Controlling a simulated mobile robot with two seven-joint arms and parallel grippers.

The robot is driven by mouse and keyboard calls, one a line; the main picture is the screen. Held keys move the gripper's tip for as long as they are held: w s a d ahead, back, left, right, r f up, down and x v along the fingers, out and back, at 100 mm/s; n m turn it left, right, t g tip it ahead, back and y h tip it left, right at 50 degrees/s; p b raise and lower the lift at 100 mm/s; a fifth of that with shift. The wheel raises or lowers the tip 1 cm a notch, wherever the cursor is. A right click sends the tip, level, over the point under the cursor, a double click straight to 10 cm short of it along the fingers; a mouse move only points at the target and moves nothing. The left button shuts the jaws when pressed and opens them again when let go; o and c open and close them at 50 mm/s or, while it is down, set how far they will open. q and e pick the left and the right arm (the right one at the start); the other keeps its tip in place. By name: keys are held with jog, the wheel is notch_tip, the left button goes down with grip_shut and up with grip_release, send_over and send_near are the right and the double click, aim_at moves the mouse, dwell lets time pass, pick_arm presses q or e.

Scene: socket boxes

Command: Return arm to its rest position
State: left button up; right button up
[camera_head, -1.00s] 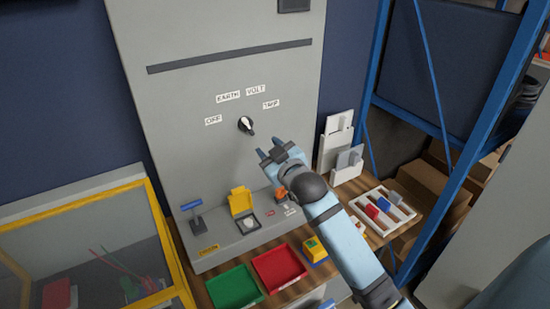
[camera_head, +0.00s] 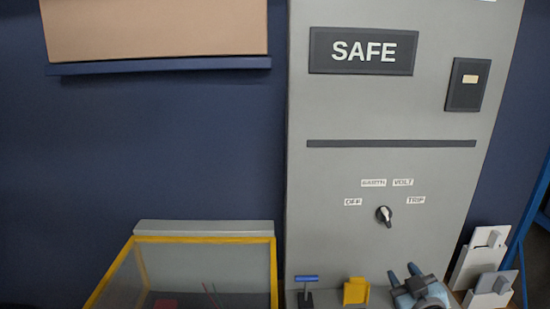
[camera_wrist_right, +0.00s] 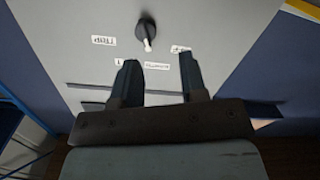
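My right gripper (camera_head: 404,275) is at the lower right of the head view, below the rotary knob (camera_head: 384,215) and in front of the grey panel (camera_head: 330,190). In the right wrist view its two fingers (camera_wrist_right: 158,80) stand apart with nothing between them. The knob, black with a white pointer, also shows in the right wrist view (camera_wrist_right: 146,32), beyond the fingertips and apart from them. Labels OFF, EARTH, VOLT and TRIP surround the knob. My left gripper is not in view.
A SAFE sign (camera_head: 362,51) is high on the panel. A blue-handled lever (camera_head: 306,280) and a yellow cover (camera_head: 356,290) are low on it. A yellow-framed clear box (camera_head: 205,240) stands at left. White holders (camera_head: 483,258) stand at right.

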jog(key=s+a+f+g+y, duration=0.1)
jog(key=s+a+f+g, duration=0.1)
jog(key=s+a+f, duration=0.2)
jog(key=s+a+f+g+y+p, duration=0.1)
jog(key=s+a+f, duration=0.3)
jog(key=s+f, duration=0.7)
jog(key=s+a+f+m+g+y+p, duration=0.1)
jog(key=s+a+f+g, duration=0.2)
jog(key=s+f, duration=0.5)
notch_tip(320, 180, down, 2)
jog(key=shift+s+a+y, duration=0.15)
jog(key=shift+a+y, duration=0.15)
jog(key=shift+a, duration=0.4)
jog(key=shift+o, duration=0.4)
